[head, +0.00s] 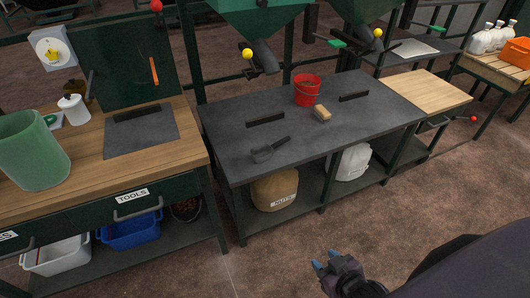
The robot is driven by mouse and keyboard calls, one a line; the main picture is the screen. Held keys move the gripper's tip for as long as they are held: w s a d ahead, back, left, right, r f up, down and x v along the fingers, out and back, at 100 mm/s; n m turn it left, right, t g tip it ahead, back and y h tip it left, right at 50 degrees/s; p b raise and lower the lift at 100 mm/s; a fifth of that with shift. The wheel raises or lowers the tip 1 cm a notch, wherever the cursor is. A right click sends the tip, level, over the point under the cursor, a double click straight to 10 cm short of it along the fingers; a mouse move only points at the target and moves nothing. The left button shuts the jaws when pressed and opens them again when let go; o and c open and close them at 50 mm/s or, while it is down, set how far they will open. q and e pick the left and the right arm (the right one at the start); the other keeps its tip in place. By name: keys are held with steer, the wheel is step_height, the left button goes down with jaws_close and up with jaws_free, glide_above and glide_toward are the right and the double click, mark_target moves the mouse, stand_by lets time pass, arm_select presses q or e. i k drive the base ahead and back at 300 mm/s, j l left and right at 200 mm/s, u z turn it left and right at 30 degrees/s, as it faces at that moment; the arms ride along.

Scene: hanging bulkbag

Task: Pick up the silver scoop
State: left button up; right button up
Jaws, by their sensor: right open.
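The scoop (263,154) lies on the dark grey top of the middle workbench (350,125), near its front left part. It looks dark grey here, with its bowl to the left and its handle pointing right and slightly back. My right gripper (325,261) is low in the picture, in front of the bench and well apart from the scoop. Its blue fingertips are spread and nothing is between them. My left gripper does not show.
A red bucket (307,91) and a tan brush-like block (322,114) stand behind the scoop. Green hoppers (262,22) hang above the bench's back. A sack (275,190) sits on the lower shelf. The benchtop around the scoop is clear.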

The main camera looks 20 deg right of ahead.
mark_target(261, 153)
steer(key=u, duration=1.25)
steer(key=z, duration=2)
steer(key=i+l+u, duration=0.2)
steer(key=l, duration=0.35)
steer(key=i, duration=0.1)
